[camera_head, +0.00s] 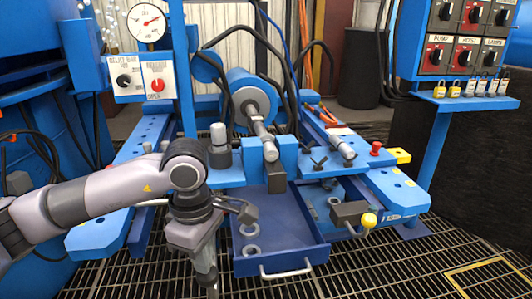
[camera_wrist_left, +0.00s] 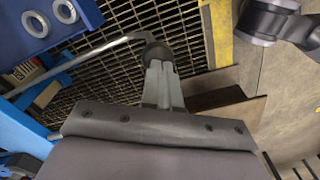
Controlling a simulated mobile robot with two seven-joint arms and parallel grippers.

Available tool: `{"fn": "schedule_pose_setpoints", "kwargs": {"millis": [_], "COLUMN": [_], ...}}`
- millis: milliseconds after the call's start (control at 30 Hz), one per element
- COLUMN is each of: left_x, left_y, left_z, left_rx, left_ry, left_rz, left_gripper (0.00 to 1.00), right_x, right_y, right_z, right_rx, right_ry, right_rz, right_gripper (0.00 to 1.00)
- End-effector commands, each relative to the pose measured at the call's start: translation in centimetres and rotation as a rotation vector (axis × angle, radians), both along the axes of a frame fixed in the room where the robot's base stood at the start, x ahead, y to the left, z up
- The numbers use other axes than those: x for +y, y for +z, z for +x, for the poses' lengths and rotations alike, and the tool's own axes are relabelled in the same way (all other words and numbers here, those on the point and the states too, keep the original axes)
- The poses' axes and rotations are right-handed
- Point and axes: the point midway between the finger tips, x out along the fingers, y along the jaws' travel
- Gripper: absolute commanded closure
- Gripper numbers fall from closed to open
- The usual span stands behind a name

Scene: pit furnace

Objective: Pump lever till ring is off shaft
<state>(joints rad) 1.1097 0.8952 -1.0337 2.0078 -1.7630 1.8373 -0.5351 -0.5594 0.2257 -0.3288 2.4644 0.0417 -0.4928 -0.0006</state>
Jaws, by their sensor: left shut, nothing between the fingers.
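A grey shaft (camera_head: 262,138) runs forward from the blue cylinder (camera_head: 240,82) at the middle of the rig in the head view. I cannot tell for sure whether a ring is on it. A short rod with a yellow ball (camera_head: 369,220) sits by a dark block (camera_head: 349,211) at the front right; I cannot tell whether this is the pump lever. My left gripper (camera_head: 211,284) points down, left of the open drawer, apart from the shaft. In the left wrist view its fingers (camera_wrist_left: 160,85) are together and empty, with a dark round end (camera_wrist_left: 157,53) behind their tips.
The blue drawer (camera_head: 308,257) is pulled out, with loose rings (camera_head: 251,250) in it and a bar handle (camera_head: 286,271) in front. A pressure gauge (camera_head: 147,22) stands at the back left. A switch panel (camera_head: 464,46) is at the right. Grating floor lies in front.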

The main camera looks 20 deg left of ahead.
Motion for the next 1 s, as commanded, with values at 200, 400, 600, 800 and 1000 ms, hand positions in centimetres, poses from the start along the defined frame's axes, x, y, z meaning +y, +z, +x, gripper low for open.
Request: {"fn": "schedule_pose_setpoints", "kwargs": {"millis": [200,400,600,800,1000], "left_x": [-0.1,-0.1,0.4,0.9,1.3], "left_y": [-0.7,-0.3,3.8,7.9,10.2], "left_z": [-0.2,-0.1,0.7,1.5,2.1], "left_rx": [0.000,0.000,-0.001,0.000,0.000], "left_ry": [0.001,0.001,0.003,0.002,0.001], "left_rz": [-0.001,-0.001,0.000,-0.001,0.000], "left_gripper": [1.00,1.00,1.00,1.00,1.00], "right_x": [-0.2,-0.1,1.1,2.9,3.0], "right_y": [0.2,0.4,0.7,0.7,0.6], "right_z": [-0.1,0.0,0.6,1.0,0.9], "right_rx": [-0.014,-0.008,0.103,0.230,0.282], "right_ry": [-0.004,-0.003,0.018,0.051,0.049], "right_rz": [-0.009,-0.006,0.075,0.173,0.179], "right_gripper": [0.21,0.21,0.21,0.21,0.21]}}
